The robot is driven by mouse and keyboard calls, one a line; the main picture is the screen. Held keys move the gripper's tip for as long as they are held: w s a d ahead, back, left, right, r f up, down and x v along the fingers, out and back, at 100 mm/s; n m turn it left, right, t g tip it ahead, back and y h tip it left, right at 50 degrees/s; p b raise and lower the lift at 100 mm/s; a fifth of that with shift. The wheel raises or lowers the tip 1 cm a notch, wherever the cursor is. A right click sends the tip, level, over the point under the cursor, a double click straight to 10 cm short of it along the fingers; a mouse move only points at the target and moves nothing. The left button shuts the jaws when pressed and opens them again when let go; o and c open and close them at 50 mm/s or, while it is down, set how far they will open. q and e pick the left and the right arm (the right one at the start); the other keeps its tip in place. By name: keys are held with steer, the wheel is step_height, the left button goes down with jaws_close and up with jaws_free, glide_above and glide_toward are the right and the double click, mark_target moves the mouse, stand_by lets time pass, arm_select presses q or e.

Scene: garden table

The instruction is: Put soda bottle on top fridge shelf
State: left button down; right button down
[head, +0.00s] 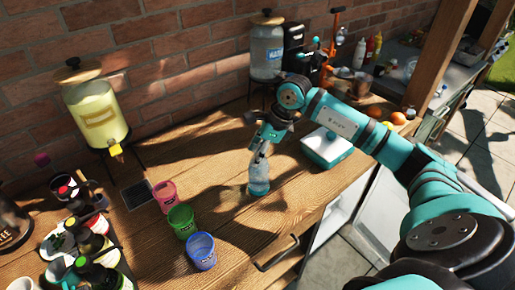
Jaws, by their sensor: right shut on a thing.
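A clear, bluish soda bottle (259,181) stands upright on the wooden table, or just over it; I cannot tell if its base touches. My right gripper (262,154) points down from above and is shut on the top of the bottle, hiding its neck. Below the table's front edge, a white fridge (379,220) shows in part, and it looks open. Its shelves are not clearly visible. My left gripper is out of view.
Pink (165,195), green (182,219) and blue (201,250) cups stand left of the bottle. A teal and white box (327,150) sits to its right. Dark bottles crowd the left end. Drink dispensers (97,112) stand along the brick wall. A drawer handle (277,255) juts from the front.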

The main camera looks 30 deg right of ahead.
steer(key=shift+f, duration=0.15)
steer(key=c, duration=0.8)
jaws_free()
steer(key=shift+o, duration=0.6)
